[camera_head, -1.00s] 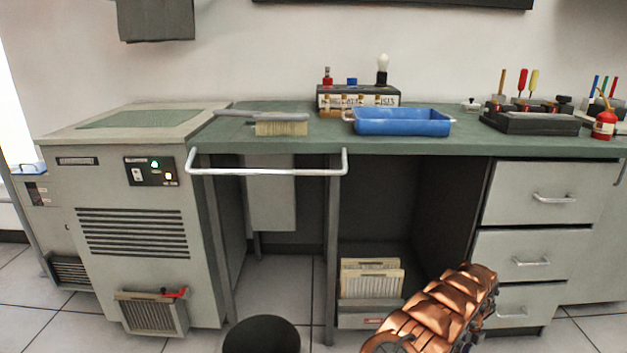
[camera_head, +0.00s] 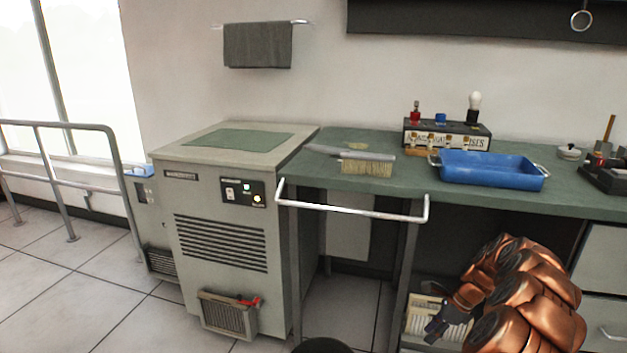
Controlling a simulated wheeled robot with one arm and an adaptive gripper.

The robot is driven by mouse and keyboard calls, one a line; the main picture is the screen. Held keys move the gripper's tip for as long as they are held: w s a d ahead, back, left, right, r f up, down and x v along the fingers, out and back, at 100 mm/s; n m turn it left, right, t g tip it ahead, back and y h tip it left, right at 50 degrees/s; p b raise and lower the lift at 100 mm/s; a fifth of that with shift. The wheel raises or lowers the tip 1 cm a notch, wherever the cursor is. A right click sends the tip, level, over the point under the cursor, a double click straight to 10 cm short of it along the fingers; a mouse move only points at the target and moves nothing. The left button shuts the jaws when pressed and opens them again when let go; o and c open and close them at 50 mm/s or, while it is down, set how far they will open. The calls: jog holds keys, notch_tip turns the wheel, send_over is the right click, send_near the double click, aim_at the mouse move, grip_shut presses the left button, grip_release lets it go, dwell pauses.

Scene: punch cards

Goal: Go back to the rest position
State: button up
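My arm, with copper-coloured segmented links, shows at the lower right in front of the desk. My gripper (camera_head: 440,326) is the dark part at the arm's lower left end, in front of the card rack (camera_head: 421,318) on the low shelf. It is small and dark, and I cannot see whether its fingers are apart or closed. No held object can be made out.
A grey machine cabinet (camera_head: 226,273) stands at left. The green desk (camera_head: 330,186) holds a brush (camera_head: 366,164), a blue tray (camera_head: 489,170) and a switch box (camera_head: 446,139). A metal rail (camera_head: 352,209) juts out in front. A dark bin (camera_head: 321,346) stands below. Floor at left is clear.

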jog(key=s+a+r+n+p, duration=0.4)
jog(key=a+r, duration=0.2)
jog(key=r, duration=0.4)
jog(key=s+a+r+n+g+p, duration=0.1)
jog(key=s+a+r+n+p, duration=0.25)
jog(key=a+r, duration=0.5)
jog(key=s+a+r+n+p, duration=0.3)
jog(key=s+a+r+n, duration=0.15)
jog(key=r, duration=0.75)
jog(key=s+a+r+n+g+h+p, duration=0.1)
jog(key=s+a+r+n+h+p, duration=0.1)
jog(key=s+r+n+p, duration=0.7)
jog(key=s+d+r+n+h+p, duration=0.1)
jog(key=s+d+r+p, duration=0.1)
jog(key=s, duration=0.8)
jog(key=s+d+r+h+p, duration=0.1)
jog(key=s+r, duration=0.3)
jog(key=s, duration=0.7)
jog(key=shift+d+r+n+h+p, duration=0.25)
jog(key=shift+d+n+h+p, duration=0.15)
jog(key=shift+d+p, duration=0.45)
